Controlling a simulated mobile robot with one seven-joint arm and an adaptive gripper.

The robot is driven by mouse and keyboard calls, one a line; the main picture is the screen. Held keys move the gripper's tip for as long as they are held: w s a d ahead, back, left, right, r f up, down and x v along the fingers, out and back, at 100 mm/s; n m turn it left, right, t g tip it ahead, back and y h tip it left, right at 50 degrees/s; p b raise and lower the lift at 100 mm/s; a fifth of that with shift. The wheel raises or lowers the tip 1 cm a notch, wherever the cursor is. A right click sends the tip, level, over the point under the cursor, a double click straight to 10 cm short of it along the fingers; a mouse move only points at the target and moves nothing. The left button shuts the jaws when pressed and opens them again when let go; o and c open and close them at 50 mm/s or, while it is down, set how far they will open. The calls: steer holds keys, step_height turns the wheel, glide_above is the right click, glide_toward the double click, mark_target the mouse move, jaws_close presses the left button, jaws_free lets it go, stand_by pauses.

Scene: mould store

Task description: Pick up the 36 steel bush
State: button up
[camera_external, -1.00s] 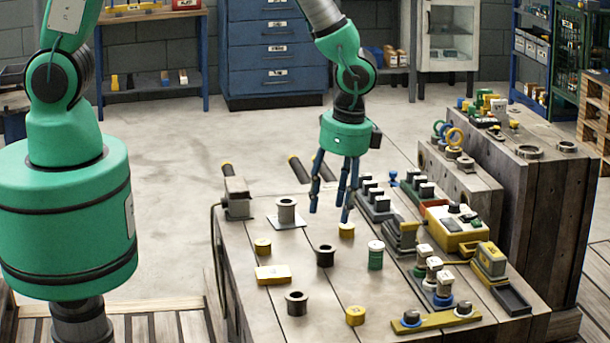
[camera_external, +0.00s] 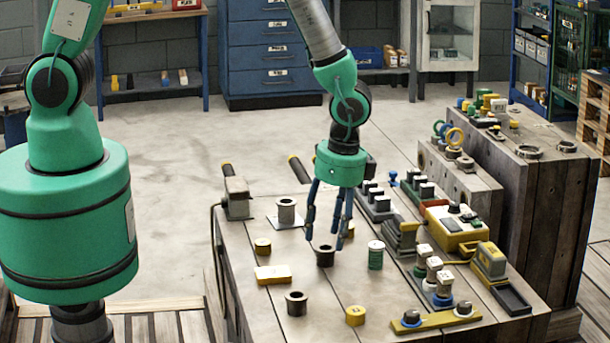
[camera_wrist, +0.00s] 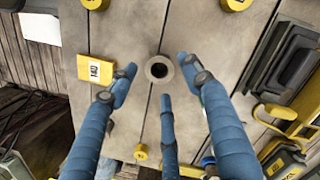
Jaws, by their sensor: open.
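Several steel bushes stand on the wooden bench, and no number 36 can be read on any of them. A dark flanged bush (camera_external: 325,256) stands mid-bench below my gripper (camera_external: 328,238). A second dark bush (camera_external: 296,303) stands nearer the front. A lighter steel spool-like bush (camera_external: 286,210) stands on a pale plate at the back left. In the wrist view a round bush (camera_wrist: 159,69) with a dark bore lies between and ahead of my blue fingertips. My gripper is open and empty, fingers pointing down, above the bench.
A yellow block (camera_external: 273,274) lies left of the middle bush; its label reads 140 in the wrist view (camera_wrist: 95,69). A green-and-white cylinder (camera_external: 376,255) stands close on the right. Fixtures crowd the bench's right side.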

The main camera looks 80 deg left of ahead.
mark_target(326, 247)
steer(key=shift+s+a+f+b, duration=0.15)
steer(key=shift+f+b, duration=0.1)
steer(key=shift+f, duration=0.95)
steer(key=shift+s+f+b, duration=0.15)
steer(key=shift+f+b, duration=0.05)
steer(key=shift+f, duration=0.95)
jaws_close()
steer(key=shift+r, duration=0.15)
steer(key=shift+r, duration=0.9)
steer(key=shift+s+r+p, duration=0.3)
steer(key=shift+r+p, duration=0.2)
steer(key=shift+r, duration=0.4)
steer(key=s, duration=0.5)
steer(key=s+a+p, duration=0.1)
steer(key=s, duration=0.4)
steer(key=s+a+r, duration=0.1)
steer(key=s, duration=0.4)
steer(key=shift+s+a+r, duration=0.1)
steer(key=shift+a, duration=0.15)
